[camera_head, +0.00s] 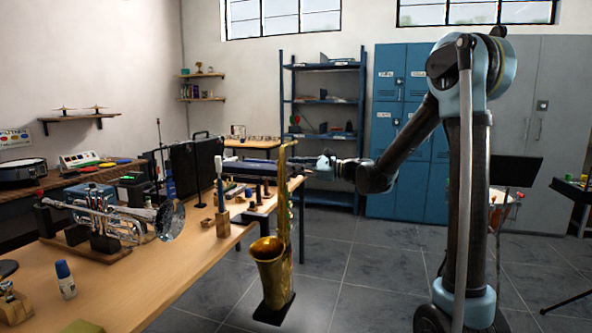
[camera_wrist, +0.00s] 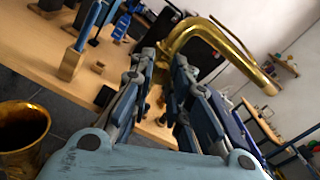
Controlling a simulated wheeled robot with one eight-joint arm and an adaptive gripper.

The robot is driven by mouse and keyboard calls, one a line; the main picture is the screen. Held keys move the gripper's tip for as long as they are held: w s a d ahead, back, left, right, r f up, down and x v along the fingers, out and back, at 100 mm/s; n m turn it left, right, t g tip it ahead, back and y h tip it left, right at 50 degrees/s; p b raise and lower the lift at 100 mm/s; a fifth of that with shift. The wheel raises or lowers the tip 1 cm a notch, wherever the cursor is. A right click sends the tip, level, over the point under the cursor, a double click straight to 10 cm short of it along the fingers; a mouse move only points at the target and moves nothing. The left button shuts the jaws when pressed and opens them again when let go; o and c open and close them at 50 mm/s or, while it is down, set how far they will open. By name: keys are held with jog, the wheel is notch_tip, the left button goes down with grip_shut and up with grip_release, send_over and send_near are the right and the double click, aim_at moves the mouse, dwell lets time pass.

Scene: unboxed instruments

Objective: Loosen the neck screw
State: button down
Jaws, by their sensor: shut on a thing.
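A gold saxophone (camera_head: 271,262) stands upright on a dark base beside the table's right edge. Its curved neck (camera_wrist: 207,27) arches across the top of the wrist view, and its bell (camera_wrist: 22,128) shows at lower left. My gripper (camera_head: 291,165) reaches in from the right at the saxophone's upper end. In the wrist view, its two fingers (camera_wrist: 170,78) are closed in at the foot of the neck, on the small neck screw. The screw itself is hidden between the fingertips, so its turn cannot be seen.
A wooden table (camera_head: 165,285) on the left holds a silver trumpet (camera_head: 125,218), a small bottle (camera_head: 65,279) and a blue-handled brush (camera_head: 221,205). Blue lockers (camera_head: 400,150) and a shelf rack stand behind. The tiled floor right of the saxophone is clear.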

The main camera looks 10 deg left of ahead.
jog(key=n, duration=2.2)
jog(key=shift+w+d+r, duration=0.1)
jog(key=shift+r, duration=0.05)
dwell(0.3)
jog(key=shift+w, duration=0.1)
jog(key=c, duration=1.5)
grip_release()
jog(key=d, duration=0.8)
jog(key=s+d, duration=0.1)
jog(key=d, duration=0.3)
